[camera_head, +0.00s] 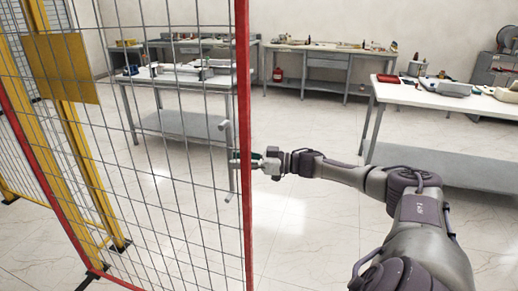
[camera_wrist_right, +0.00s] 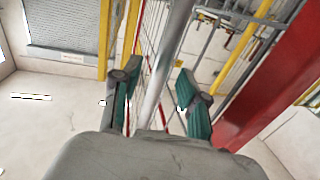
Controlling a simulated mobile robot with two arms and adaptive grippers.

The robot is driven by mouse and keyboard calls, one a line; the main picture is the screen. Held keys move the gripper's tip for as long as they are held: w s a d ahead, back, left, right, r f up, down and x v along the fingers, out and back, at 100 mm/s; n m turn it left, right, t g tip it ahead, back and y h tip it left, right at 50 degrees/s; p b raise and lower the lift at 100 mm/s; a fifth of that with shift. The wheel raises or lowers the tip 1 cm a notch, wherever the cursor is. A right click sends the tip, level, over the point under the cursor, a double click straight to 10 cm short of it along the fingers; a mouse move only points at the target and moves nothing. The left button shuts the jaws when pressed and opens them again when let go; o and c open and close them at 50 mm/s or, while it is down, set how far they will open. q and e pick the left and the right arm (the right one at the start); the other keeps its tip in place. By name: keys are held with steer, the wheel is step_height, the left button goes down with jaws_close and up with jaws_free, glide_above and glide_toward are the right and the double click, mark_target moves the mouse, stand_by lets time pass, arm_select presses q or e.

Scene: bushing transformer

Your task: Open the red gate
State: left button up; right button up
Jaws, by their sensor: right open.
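The red gate has a red frame post (camera_head: 246,230) and grey wire mesh (camera_head: 170,200), filling the left of the head view. A grey vertical bar handle (camera_head: 231,181) stands beside the post; the bar also shows in the right wrist view (camera_wrist_right: 168,65). My right gripper (camera_head: 240,158) reaches in from the right at the post, at handle height. In the right wrist view, its two green-padded fingers (camera_wrist_right: 158,100) are apart, with the bar running between them. I see gaps beside the bar, so the fingers are not closed on it. My left gripper is out of view.
Yellow posts (camera_head: 75,150) and a yellow panel (camera_head: 61,68) stand at the left. A white workbench (camera_head: 450,98) with tools is at the right, behind my arm. More benches (camera_head: 320,48) line the back wall. The tiled floor between is clear.

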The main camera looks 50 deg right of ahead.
steer(key=v, duration=0.9)
stand_by(0.3)
